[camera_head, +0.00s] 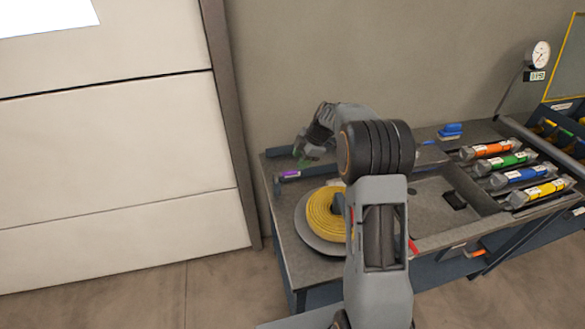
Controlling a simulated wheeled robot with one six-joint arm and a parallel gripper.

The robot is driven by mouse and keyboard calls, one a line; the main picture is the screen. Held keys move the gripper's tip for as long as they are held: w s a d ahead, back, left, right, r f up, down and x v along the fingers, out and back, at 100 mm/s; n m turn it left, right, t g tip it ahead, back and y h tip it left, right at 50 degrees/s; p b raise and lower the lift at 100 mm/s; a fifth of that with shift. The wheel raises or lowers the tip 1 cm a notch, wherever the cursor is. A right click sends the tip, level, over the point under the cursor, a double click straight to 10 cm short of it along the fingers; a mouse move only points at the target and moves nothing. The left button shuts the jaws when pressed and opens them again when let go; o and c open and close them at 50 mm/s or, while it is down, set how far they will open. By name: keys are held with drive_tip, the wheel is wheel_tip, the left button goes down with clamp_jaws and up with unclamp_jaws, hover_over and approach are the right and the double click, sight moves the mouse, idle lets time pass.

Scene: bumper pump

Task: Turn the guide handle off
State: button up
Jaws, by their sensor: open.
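My arm reaches over the grey workbench (315,262), and my gripper (304,157) points down near its back left corner. The gripper is small in view and looks open. A small green part (303,163) shows at or just below its fingertips; I cannot tell whether they touch. A dark bar with a purple label (290,175) lies just in front of the gripper. I cannot tell for certain which part is the guide handle; the gripper and arm hide some of this corner.
A yellow hose coil (325,215) on a round grey plate sits at the front left, partly behind my arm. Labelled orange (490,149), green, blue and yellow cylinders lie at the right. A blue block (450,131) and a gauge (540,54) are at the back right.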

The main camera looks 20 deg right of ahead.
sight(293, 172)
drive_tip(key=p+x, duration=0.1)
drive_tip(key=x, duration=0.5)
drive_tip(key=shift+a+f, duration=0.1)
drive_tip(key=shift+f, duration=0.15)
drive_tip(key=shift+c, duration=0.3)
clamp_jaws()
